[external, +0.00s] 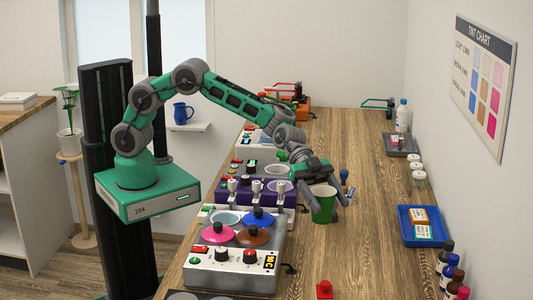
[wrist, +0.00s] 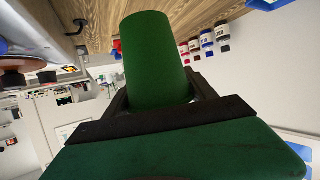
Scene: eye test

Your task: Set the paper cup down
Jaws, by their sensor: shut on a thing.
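A green paper cup (external: 322,205) is upright in the external view, over the wooden counter (external: 352,262). My gripper (external: 330,190) is shut on the cup, with its fingers on the cup's sides. In the wrist view the cup (wrist: 156,62) fills the upper middle, between the dark fingers of my gripper (wrist: 160,100). I cannot tell for sure whether the cup's base touches the counter.
A silver machine with coloured round lids (external: 232,268) stands left of the cup. Right are a blue tray (external: 407,238) with small boxes and several dark bottles (external: 445,256). A red object (external: 324,290) is at the front. The counter between is bare.

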